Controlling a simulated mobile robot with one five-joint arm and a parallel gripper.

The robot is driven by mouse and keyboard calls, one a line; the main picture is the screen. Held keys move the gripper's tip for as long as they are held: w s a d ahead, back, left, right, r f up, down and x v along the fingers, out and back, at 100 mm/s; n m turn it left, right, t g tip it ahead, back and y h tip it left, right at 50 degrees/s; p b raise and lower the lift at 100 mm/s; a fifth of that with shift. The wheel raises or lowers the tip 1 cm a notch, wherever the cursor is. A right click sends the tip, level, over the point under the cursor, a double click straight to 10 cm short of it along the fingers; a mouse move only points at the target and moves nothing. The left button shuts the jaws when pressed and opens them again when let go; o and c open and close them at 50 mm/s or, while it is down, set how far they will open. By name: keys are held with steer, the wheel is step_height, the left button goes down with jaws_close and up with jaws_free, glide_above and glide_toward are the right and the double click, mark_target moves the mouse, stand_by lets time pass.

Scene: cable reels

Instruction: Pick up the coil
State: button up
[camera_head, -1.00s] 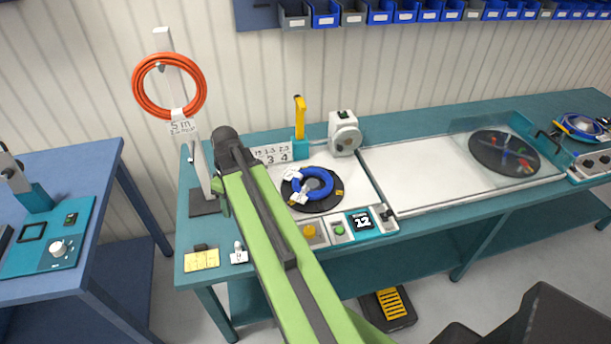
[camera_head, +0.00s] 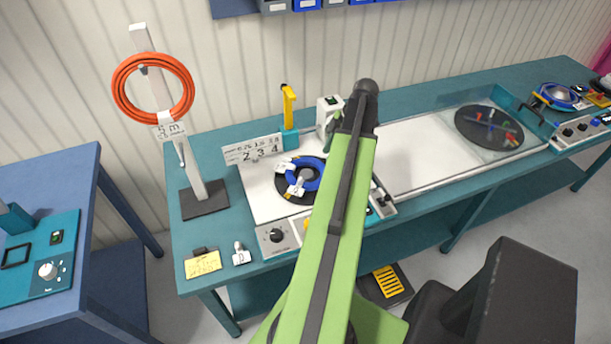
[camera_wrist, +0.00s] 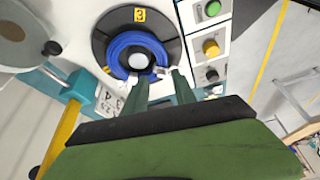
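A blue coil (camera_head: 311,181) lies around a pale hub on a black round disc (camera_head: 286,188) in the head view. My arm hides part of the disc's right side. In the wrist view the blue coil (camera_wrist: 122,48) rings the hub (camera_wrist: 138,61) on the black disc, with white tags on its near side. My gripper (camera_wrist: 158,77) is open, its two dark green fingers apart and pointing toward the coil's near edge. I cannot tell whether they touch it. An orange coil (camera_head: 121,96) hangs on a white upright stand (camera_head: 189,165) at the left.
A yellow-handled tool (camera_head: 288,108) and a grey-white unit (camera_head: 327,108) stand behind the disc. A card with numbers (camera_head: 252,149) stands left of them. Control buttons line the front, with a yellow button (camera_wrist: 210,47) in the wrist view.

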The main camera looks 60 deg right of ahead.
steer(key=b, duration=0.8)
glide_above(312, 184)
steer(key=s+d, duration=0.2)
steer(key=f, duration=0.9)
steer(key=shift+w+f, duration=0.2)
steer(key=shift+f, duration=0.05)
steer(key=shift+w+a+f, duration=0.15)
steer(key=shift+f, duration=0.05)
steer(key=shift+r, duration=0.1)
steer(key=b+x, duration=0.5)
steer(key=shift+f, duration=0.2)
steer(key=shift+r, duration=0.15)
jaws_close()
